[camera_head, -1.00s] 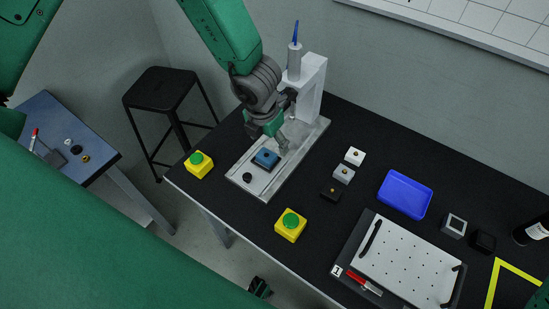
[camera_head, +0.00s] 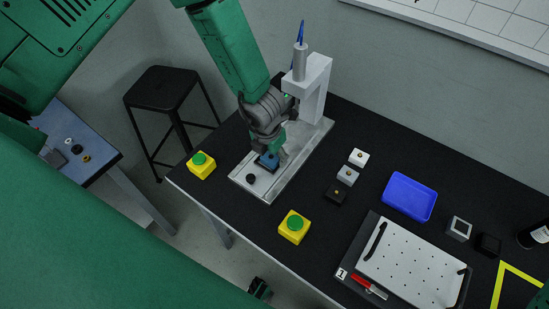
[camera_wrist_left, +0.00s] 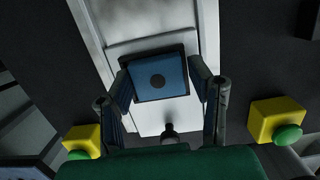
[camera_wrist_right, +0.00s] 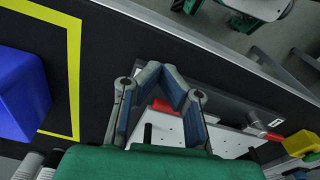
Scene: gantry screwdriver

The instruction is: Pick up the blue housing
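The blue housing (camera_head: 268,161) sits on the light metal base plate (camera_head: 246,187) of the screwdriver gantry (camera_head: 312,88). In the left wrist view the housing (camera_wrist_left: 157,79) shows as a blue block with a dark rim and a dark round spot. My left gripper (camera_wrist_left: 160,80) is open, with one finger on each side of the housing; firm contact cannot be told. In the head view my left gripper (camera_head: 272,152) is low over the plate and partly hides the housing. My right gripper (camera_wrist_right: 162,72) is shut and empty, near the perforated white board (camera_wrist_right: 223,140).
Two yellow boxes with green buttons, one left (camera_head: 201,165) and one in front (camera_head: 294,228), stand near the plate. A black knob (camera_head: 251,179) is on the plate. Several small blocks (camera_head: 347,175) and a blue tray (camera_head: 409,197) lie to the right.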

